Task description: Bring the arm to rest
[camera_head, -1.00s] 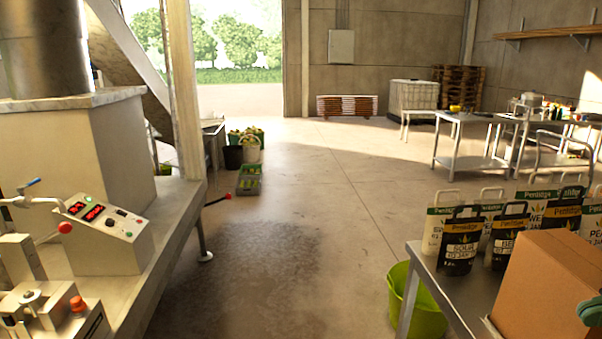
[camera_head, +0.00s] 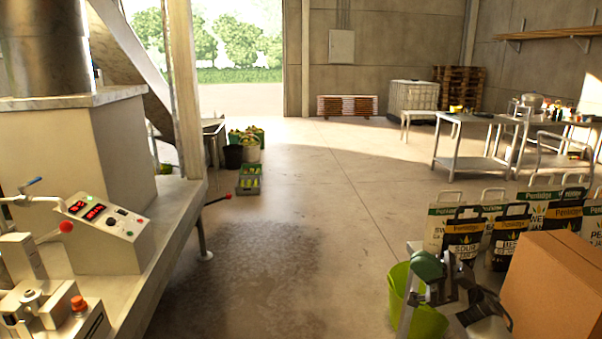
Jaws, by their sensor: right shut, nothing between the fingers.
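My right arm and gripper (camera_head: 447,288) are at the lower right of the head view, in front of the table's left edge and partly over the green bucket. A green rounded part and dark and silver links show. The fingers are small and hard to make out against the links; the gripper looks shut, with nothing seen held in it. The cardboard box (camera_head: 555,290) is just right of the arm. My left gripper is not in view.
Several labelled bags (camera_head: 463,240) stand behind the arm, close to the box. The green bucket (camera_head: 401,283) is on the floor beside the table. A machine with a control panel (camera_head: 105,222) fills the left. The middle floor (camera_head: 290,230) is clear.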

